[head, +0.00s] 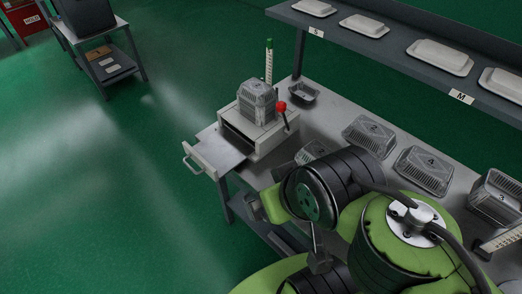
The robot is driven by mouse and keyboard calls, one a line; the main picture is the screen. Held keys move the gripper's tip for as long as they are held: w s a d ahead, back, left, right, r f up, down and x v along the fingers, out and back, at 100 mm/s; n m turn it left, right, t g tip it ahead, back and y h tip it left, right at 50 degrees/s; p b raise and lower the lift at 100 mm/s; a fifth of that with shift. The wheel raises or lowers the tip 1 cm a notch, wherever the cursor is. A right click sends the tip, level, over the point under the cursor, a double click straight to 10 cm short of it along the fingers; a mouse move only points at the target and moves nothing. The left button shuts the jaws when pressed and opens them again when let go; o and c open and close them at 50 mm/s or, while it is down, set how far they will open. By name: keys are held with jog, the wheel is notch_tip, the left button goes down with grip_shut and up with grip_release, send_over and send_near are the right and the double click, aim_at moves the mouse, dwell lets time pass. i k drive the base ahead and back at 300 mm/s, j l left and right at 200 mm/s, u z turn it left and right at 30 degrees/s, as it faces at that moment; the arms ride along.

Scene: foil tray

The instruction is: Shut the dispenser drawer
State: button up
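The dispenser (262,137) is a pale box at the left end of the grey metal bench. Its drawer (220,153) is pulled out to the left over the floor side, with its handle (190,159) at the front panel. The drawer floor looks flat and empty. A stack of foil trays (257,103) sits on top of the dispenser, and a red-knobbed lever (282,107) stands at its right side. My green and black arm fills the lower right, to the right of and nearer than the drawer. I cannot make out my gripper's fingers.
Foil tray stacks numbered 2 (369,134), 4 (425,168) and 3 (496,196) stand on the bench. A shelf (400,53) with white lids runs above. A small dark tray (303,94) lies behind the lever. Green floor left of the drawer is clear.

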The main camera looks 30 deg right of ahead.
aim_at(221, 152)
jog(key=i+j+u, duration=0.1)
jog(key=u, duration=0.3)
jog(key=i+j+u, duration=0.15)
jog(key=u, duration=0.3)
jog(key=i+u, duration=0.15)
jog(key=u, duration=0.25)
jog(key=i+j+u, duration=0.1)
jog(key=u, duration=0.35)
